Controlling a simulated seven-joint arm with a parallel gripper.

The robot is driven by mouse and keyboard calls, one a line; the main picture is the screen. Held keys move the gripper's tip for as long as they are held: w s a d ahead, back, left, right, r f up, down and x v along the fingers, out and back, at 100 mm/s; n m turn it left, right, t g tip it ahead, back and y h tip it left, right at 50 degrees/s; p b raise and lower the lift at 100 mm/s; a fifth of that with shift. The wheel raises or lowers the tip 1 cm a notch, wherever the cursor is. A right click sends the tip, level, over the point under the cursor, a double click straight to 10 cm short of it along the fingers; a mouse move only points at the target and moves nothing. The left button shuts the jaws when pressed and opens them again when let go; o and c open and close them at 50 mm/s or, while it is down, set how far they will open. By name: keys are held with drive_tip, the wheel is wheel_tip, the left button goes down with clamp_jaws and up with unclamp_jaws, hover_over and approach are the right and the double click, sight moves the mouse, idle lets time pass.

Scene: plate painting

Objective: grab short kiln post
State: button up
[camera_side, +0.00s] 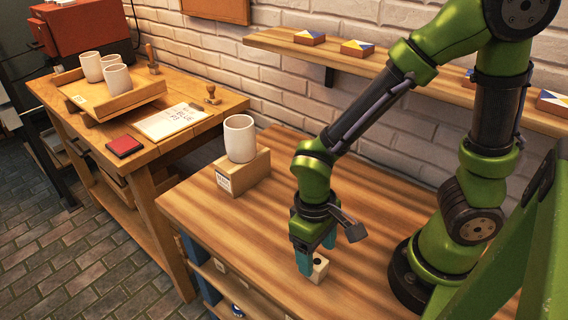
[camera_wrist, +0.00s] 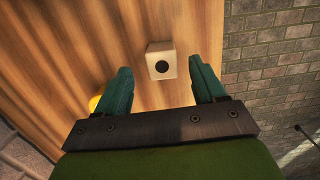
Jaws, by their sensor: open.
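A short, pale, block-shaped kiln post (camera_side: 319,267) with a dark round hole stands on the wooden bench near its front edge. In the wrist view the post (camera_wrist: 161,61) shows its top and the dark hole, just beyond and between my fingertips. My gripper (camera_side: 313,258) points down at the post, its teal fingers partly covering it in the side view. In the wrist view my gripper (camera_wrist: 159,78) is open, with one finger on each side and nothing between them. I cannot tell how high the fingertips are above the bench.
A white cup (camera_side: 239,138) stands on a wooden block (camera_side: 243,173) at the bench's back left. A yellow round thing (camera_wrist: 94,103) shows partly behind my left finger in the wrist view. The bench (camera_side: 215,215) is clear between block and post. A shelf (camera_side: 400,77) runs along the wall.

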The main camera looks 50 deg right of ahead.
sight(317, 261)
drive_tip(key=f, duration=0.4)
drive_tip(key=shift+s+a+f, duration=0.1)
drive_tip(key=shift+s+a, duration=0.05)
drive_tip(key=shift+s, duration=0.1)
drive_tip(key=shift+c, duration=0.4)
